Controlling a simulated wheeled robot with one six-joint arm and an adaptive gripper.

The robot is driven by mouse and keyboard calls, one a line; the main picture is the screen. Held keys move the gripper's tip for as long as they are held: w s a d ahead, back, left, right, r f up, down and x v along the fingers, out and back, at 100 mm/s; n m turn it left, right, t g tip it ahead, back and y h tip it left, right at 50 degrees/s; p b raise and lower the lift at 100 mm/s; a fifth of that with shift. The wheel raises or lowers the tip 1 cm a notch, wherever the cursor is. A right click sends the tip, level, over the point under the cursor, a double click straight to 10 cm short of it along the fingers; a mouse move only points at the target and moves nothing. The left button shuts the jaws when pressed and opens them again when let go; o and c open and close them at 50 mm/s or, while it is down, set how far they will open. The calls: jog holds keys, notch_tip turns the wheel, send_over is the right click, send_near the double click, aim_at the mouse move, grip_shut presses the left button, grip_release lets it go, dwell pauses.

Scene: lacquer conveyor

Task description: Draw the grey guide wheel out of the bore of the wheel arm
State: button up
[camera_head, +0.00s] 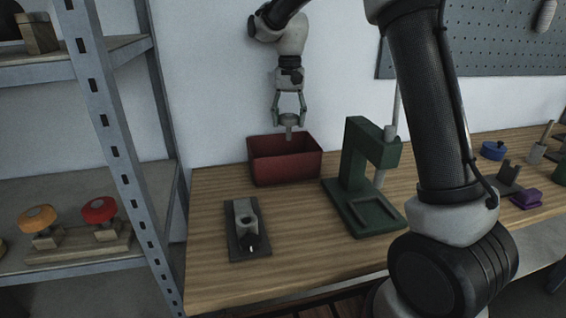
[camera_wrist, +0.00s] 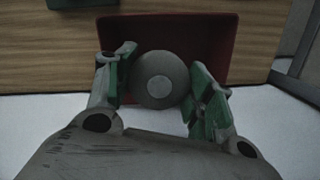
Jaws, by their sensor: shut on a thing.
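My gripper (camera_head: 289,116) is shut on the grey guide wheel (camera_head: 289,121), which hangs below the fingertips with its stem pointing down. In the wrist view the round grey wheel (camera_wrist: 161,79) sits between the green finger pads. The wheel is over the red bin (camera_head: 284,165), near its opening, clear of the wheel arm. The wheel arm (camera_head: 245,216) is a grey block on a dark base plate (camera_head: 240,247) on the workbench, with its bore at the top. Whether the stem's tip is below the bin's rim I cannot tell.
A green press (camera_head: 358,170) stands right of the bin on the wooden bench (camera_head: 300,260). A blue round part (camera_head: 493,150) and a purple block (camera_head: 526,198) lie farther right. A metal shelf (camera_head: 110,130) stands at the left. The bench front is clear.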

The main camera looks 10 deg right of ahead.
jog(key=o, duration=1.2)
jog(key=shift+r, duration=0.1)
jog(key=r, duration=0.4)
jog(key=w+r, duration=0.1)
jog(key=r, duration=0.6)
jog(key=shift+w+d+r, duration=0.2)
jog(key=shift+r, duration=0.15)
